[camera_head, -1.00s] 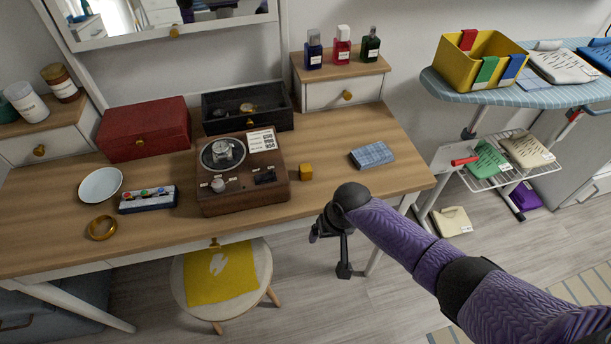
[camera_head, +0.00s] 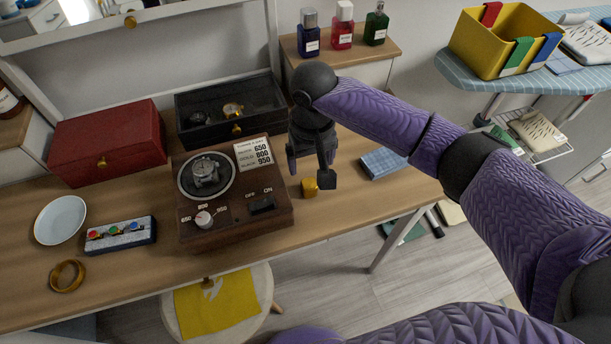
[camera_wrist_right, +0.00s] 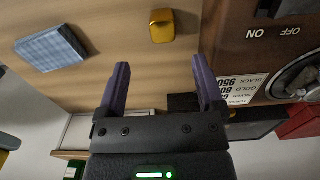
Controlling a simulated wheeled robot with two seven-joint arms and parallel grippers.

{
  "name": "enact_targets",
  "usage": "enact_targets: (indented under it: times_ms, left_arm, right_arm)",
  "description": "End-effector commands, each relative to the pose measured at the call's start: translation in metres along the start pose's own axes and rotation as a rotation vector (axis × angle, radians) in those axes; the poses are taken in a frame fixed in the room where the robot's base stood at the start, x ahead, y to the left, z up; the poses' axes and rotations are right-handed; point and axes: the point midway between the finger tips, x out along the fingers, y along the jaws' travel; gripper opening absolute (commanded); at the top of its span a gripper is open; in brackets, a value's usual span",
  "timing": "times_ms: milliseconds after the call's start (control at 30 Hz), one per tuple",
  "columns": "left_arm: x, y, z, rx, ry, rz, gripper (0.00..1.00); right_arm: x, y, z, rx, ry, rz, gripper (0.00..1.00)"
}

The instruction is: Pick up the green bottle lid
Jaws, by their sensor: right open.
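The green bottle (camera_head: 375,28) stands upright on the small raised drawer unit at the back right of the desk, at the right end of a row of bottles. Its dark lid (camera_head: 380,6) is on top, close to the frame's upper edge. My right gripper (camera_head: 309,172) is over the desk, below and to the left of the bottle, pointing down. Its jaws are open with nothing between them, as the right wrist view (camera_wrist_right: 160,66) also shows. My left gripper is not in view.
A blue bottle (camera_head: 309,36) and a red bottle (camera_head: 343,30) stand left of the green one. A yellow cube (camera_head: 309,188) and a blue patterned block (camera_head: 383,162) lie near my gripper. The brown device (camera_head: 234,222) and black watch box (camera_head: 232,130) are left of it.

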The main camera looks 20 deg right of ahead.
Motion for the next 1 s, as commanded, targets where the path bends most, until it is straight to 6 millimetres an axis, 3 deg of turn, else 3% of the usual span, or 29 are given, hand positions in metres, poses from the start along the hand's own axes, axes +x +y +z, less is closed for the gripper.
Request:
enact_targets:
  times_ms: [33,100,400,600,667,1000]
  left_arm:
    - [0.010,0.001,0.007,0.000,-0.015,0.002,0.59]
    - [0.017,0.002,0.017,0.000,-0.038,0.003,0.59]
    - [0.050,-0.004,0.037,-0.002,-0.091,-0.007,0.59]
    - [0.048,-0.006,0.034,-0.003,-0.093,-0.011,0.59]
    - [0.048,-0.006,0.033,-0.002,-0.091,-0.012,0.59]
    - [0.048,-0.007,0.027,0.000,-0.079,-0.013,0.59]
  right_arm:
    - [0.017,0.000,0.000,0.001,-0.005,0.001,0.87]
    - [0.031,0.000,0.000,0.001,-0.004,0.001,0.87]
    - [0.083,-0.003,-0.007,0.000,-0.004,0.002,0.87]
    - [0.081,-0.003,-0.007,0.000,0.000,0.000,0.87]
    - [0.081,-0.003,-0.007,0.000,0.000,0.000,0.76]
    - [0.081,-0.003,-0.007,0.000,0.000,0.000,0.04]
